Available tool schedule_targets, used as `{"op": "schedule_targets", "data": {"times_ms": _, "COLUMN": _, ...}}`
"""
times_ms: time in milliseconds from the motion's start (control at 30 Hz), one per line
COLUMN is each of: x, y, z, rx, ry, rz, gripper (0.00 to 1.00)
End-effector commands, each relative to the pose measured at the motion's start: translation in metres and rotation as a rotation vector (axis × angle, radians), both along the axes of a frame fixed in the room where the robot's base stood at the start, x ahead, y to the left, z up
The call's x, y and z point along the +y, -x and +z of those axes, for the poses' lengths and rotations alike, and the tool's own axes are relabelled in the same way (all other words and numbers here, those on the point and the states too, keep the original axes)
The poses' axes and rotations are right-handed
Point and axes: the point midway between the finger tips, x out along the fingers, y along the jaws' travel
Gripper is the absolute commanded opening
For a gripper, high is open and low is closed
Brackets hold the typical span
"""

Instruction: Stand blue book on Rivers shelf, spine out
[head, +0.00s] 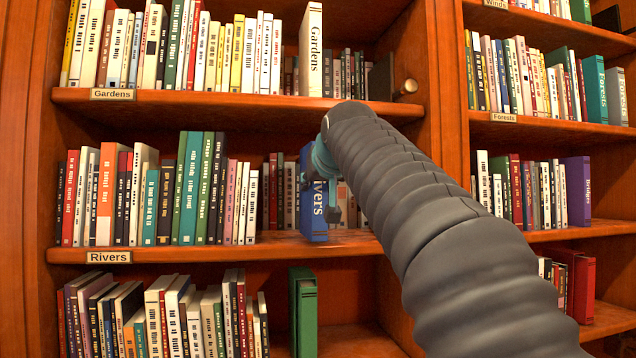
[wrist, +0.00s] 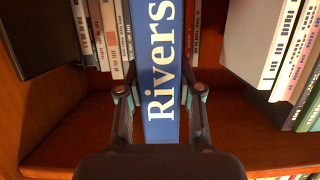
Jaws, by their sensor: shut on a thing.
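The blue book (head: 314,215), its spine lettered "Rivers", is upright at the Rivers shelf (head: 200,251), right of the row of books there. Its spine faces outward. My gripper (head: 328,178) is shut on it, partly hidden behind my arm in the head view. In the wrist view the blue book (wrist: 161,75) stands between the two fingers of my gripper (wrist: 161,92), one on each side. Its lower end is near the shelf board; I cannot tell whether it touches. The Rivers label (head: 109,257) is on the shelf's front edge.
Books (head: 215,190) fill the Rivers shelf to the left, with more books (head: 283,190) set further back. Above is the Gardens shelf (head: 230,99) with a white Gardens book (head: 310,50). A green book (head: 303,310) stands on the shelf below. An upright post (head: 447,110) bounds the right.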

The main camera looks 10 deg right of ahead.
Motion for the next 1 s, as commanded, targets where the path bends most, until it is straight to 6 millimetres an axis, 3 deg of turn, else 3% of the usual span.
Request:
{"op": "schedule_targets", "data": {"times_ms": 500, "x": 0.0, "y": 0.0008, "z": -0.0071, "rx": -0.005, "ry": 0.0, "rz": 0.0, "gripper": 0.0}}
{"op": "schedule_targets", "data": {"times_ms": 533, "x": 0.0, "y": 0.0008, "z": -0.0064, "rx": -0.005, "ry": 0.0, "rz": 0.0, "gripper": 0.4}}
{"op": "schedule_targets", "data": {"times_ms": 633, "x": 0.0, "y": 0.0006, "z": -0.0065, "rx": -0.004, "ry": 0.0, "rz": 0.0, "gripper": 0.64}}
{"op": "schedule_targets", "data": {"times_ms": 1000, "x": 0.0, "y": 0.0025, "z": -0.0079, "rx": 0.001, "ry": 0.0, "rz": 0.0, "gripper": 0.64}}
